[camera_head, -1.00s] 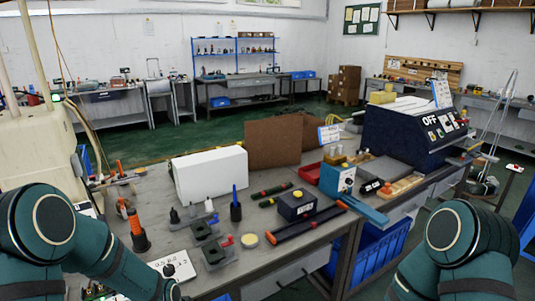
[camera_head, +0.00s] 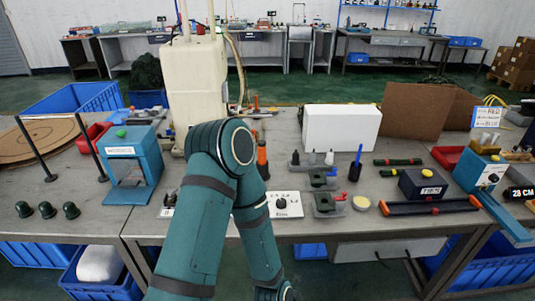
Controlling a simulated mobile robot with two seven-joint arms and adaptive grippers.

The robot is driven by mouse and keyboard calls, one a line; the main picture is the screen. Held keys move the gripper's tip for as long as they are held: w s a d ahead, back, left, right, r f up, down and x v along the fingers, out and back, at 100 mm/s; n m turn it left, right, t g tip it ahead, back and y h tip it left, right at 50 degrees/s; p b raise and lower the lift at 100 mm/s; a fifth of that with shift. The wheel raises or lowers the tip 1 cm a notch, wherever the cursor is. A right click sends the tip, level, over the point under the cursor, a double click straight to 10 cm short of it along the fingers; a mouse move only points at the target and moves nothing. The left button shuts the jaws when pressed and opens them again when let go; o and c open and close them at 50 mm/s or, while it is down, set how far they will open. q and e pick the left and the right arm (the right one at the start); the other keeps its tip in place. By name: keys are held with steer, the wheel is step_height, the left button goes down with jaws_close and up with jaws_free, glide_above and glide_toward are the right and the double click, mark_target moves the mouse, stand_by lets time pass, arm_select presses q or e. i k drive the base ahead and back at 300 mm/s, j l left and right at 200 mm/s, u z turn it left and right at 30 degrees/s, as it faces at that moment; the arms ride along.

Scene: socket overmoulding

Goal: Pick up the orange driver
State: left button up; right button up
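The orange driver (camera_head: 262,155) stands upright on the bench just right of my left arm's elbow. Its orange body shows above a dark lower part, and my arm partly covers it. My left arm rises from the bottom of the view, bends near the driver and runs back down to the bottom edge. Its gripper is not in view. My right arm and gripper are not in view.
A white box (camera_head: 342,128) stands behind and right of the driver. A blue press-like frame (camera_head: 131,165) stands left. A cream machine (camera_head: 195,80) stands behind my elbow.

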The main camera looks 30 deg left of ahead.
mark_target(262, 144)
steer(key=u, duration=1.3)
steer(key=i, duration=0.15)
steer(key=j+u, duration=0.05)
